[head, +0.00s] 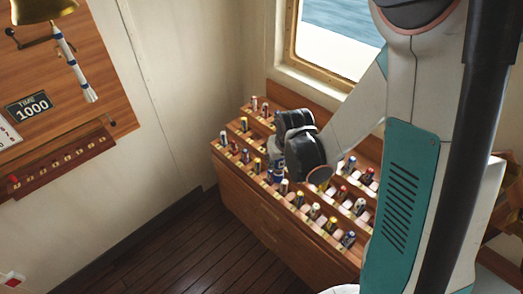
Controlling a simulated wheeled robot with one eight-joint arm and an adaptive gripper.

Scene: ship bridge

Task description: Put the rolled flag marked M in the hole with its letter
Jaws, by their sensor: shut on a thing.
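A wooden stepped rack (240,178) holds several rolled flags in rows of holes, upright, with coloured tops. Pale labels show by the holes, but the letters are too small to read, so I cannot tell which flag or hole is M. My gripper (276,172) points down over the left-middle part of the rack, among the flags. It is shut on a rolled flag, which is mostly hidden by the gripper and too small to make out. I cannot tell whether the held flag is in a hole or above one. My arm hides the rack's right part.
A window (335,45) is behind the rack. A wall board (75,60) hangs at left. The wooden floor (175,255) in front is clear.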

